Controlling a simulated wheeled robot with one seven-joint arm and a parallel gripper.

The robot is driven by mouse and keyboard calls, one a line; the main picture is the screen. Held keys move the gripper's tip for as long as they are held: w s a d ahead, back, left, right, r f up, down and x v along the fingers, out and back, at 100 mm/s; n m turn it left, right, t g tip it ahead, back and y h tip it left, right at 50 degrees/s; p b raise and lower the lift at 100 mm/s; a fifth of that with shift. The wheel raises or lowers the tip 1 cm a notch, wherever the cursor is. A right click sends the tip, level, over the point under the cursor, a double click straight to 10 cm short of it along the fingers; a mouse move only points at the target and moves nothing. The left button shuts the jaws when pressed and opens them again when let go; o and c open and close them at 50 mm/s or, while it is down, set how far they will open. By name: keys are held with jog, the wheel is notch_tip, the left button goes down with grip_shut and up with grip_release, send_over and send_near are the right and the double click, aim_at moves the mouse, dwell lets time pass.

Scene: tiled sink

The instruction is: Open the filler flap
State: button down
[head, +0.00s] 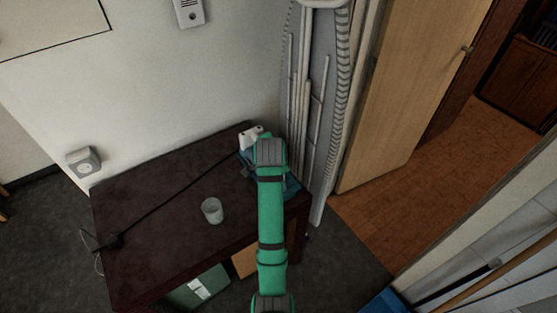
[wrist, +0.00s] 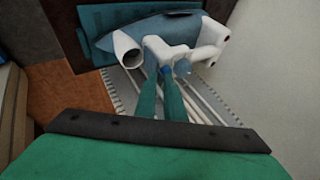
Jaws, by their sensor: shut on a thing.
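A white and blue iron (wrist: 150,33) lies at the top of the wrist view. In the head view its white part (head: 249,133) shows at the table's far right corner, and my arm hides much of the rest. My gripper (wrist: 166,74) reaches the near end of the iron, with its two green fingers close together. It is shut on a small blue piece (wrist: 167,71) between the fingertips, which appears to be the filler flap. The flap's angle is too small and dark to tell. In the head view my arm hides the fingertips.
The iron rests by a blue mat (wrist: 95,20) on a dark table (head: 150,210). A clear glass (head: 212,211) stands mid-table. A dark cord crosses the table to its left edge. An ironing board (head: 325,110) leans upright behind the right corner. The table's left part is mostly clear.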

jog(key=shift+w+a+r+g+h, duration=0.15)
jog(key=shift+w+a+g+h, duration=0.3)
jog(key=shift+w+g, duration=0.1)
jog(key=c, duration=2)
grip_release()
jog(key=v, duration=1)
jog(key=shift+s+r, duration=0.2)
jog(key=shift+r, duration=0.1)
